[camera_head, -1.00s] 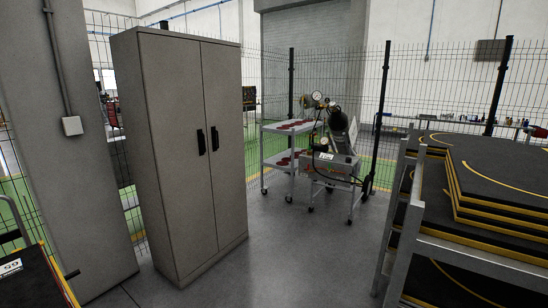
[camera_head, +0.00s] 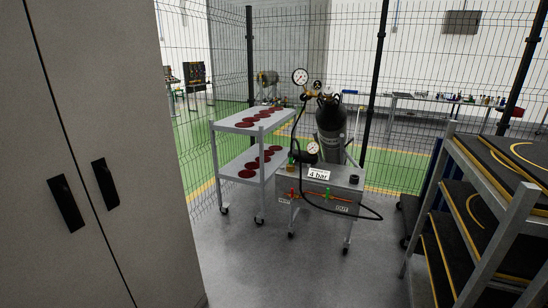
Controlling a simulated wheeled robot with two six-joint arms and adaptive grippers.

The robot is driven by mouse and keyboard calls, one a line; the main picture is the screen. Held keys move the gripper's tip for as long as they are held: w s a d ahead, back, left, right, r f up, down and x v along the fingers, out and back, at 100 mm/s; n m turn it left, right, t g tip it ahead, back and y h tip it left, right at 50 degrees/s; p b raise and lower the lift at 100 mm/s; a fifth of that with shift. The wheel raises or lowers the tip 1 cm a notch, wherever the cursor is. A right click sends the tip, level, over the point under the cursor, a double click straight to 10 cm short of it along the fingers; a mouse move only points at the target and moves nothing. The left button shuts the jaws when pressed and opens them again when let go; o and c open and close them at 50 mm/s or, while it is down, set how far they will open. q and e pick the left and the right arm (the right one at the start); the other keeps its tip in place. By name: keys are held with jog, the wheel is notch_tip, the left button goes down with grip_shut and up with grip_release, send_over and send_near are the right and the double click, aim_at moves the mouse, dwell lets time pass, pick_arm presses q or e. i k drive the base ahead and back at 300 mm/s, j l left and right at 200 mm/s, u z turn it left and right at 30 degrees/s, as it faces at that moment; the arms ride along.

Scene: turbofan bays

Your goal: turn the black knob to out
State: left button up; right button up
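A grey wheeled cart (camera_head: 312,212) stands in the middle distance with a white "4 bar" sign (camera_head: 319,173) on it. A small black round part (camera_head: 354,180) sits at the right end of its top; it looks like a knob, but its setting cannot be told. Small red and green fittings and small labels, one seeming to read "OUT" (camera_head: 341,208), show on the front. A black hose (camera_head: 347,211) loops across the front. A black gas cylinder (camera_head: 330,130) with a gauge (camera_head: 300,76) stands behind. Neither of my grippers is in view.
A two-tier trolley (camera_head: 262,132) with dark red discs stands left of the cart. A tall grey cabinet (camera_head: 100,120) fills the left side. A rack of black, yellow-edged sheets (camera_head: 490,190) stands at right. The floor (camera_head: 290,275) between them is clear; mesh fencing is behind.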

aim_at(304, 97)
jog(key=i+l+z, duration=0.1)
jog(key=i, duration=0.5)
jog(key=i+l, duration=0.15)
jog(key=i, duration=0.45)
jog(key=z, duration=0.05)
